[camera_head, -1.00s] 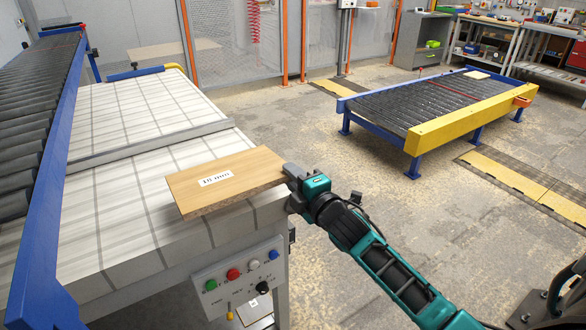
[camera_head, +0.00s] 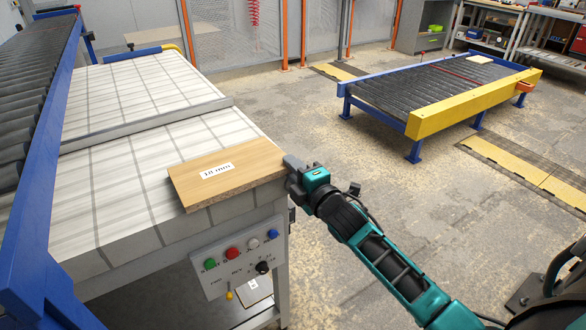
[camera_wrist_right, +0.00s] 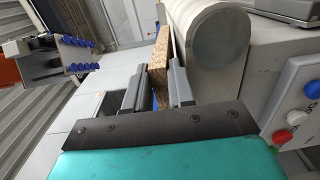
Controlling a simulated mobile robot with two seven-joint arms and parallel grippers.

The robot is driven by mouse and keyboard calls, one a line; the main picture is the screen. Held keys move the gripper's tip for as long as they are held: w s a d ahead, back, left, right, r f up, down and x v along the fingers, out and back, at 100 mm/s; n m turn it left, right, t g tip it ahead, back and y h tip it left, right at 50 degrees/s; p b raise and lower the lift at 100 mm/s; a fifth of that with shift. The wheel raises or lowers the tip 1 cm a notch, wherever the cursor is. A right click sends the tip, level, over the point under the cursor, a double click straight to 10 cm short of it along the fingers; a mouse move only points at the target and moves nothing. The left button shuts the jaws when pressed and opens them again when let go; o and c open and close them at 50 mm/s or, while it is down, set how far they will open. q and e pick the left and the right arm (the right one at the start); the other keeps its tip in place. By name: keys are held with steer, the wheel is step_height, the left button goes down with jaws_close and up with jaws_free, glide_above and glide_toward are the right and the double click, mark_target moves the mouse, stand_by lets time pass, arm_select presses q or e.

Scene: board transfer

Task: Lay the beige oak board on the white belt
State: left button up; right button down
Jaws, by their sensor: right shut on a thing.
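The beige oak board (camera_head: 228,172), with a white label, is at the near right corner of the white belt (camera_head: 150,170) in the head view. My right gripper (camera_head: 292,163) is shut on its right edge. In the right wrist view the board (camera_wrist_right: 161,68) shows edge-on between the two fingers of the gripper (camera_wrist_right: 158,88), beside the rounded belt end (camera_wrist_right: 210,40). The board lies about flat over the belt; I cannot tell whether its underside touches. My left gripper is not in view.
A control panel (camera_head: 238,263) with coloured buttons sits below the belt's near edge. A grey bar (camera_head: 150,124) crosses the belt. A blue-framed roller conveyor (camera_head: 30,200) runs along the left. Another roller table (camera_head: 420,95) stands at the back right, with open floor between.

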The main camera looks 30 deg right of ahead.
steer(key=shift+f, duration=0.1)
stand_by(0.3)
steer(key=c, duration=0.9)
jaws_free()
steer(key=shift+s+f, duration=0.1)
steer(key=shift+f, duration=0.05)
